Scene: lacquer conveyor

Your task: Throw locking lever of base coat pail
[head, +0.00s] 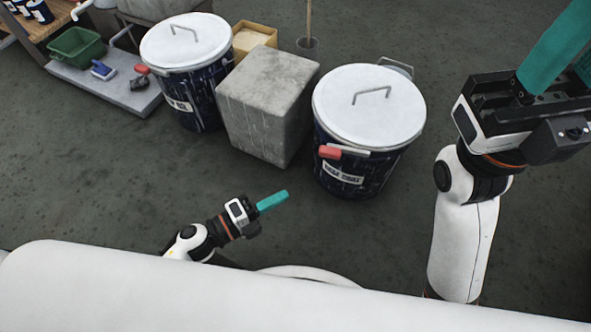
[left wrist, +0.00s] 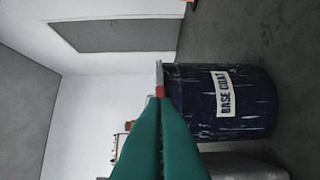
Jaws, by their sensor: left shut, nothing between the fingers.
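The base coat pail (head: 360,165) is dark blue with a white lid (head: 370,105) and a wire handle, and stands on the floor right of centre. Its locking lever (head: 330,152) has a red grip and sits at the rim on the front left. In the left wrist view the BASE COAT label shows on the pail (left wrist: 205,115), and the lever's red grip (left wrist: 160,91) is seen just beyond my fingertips. My left gripper (head: 284,195) is shut and empty, in front and left of the pail. My right gripper (head: 560,40) is at the upper right, its fingertips cut off by the frame.
A concrete block (head: 265,105) stands close left of the pail. Another lidded pail (head: 195,95) with a red grip stands beyond it. A low slab (head: 120,90) holds a green bin (head: 77,48). Open floor lies in front of the pails.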

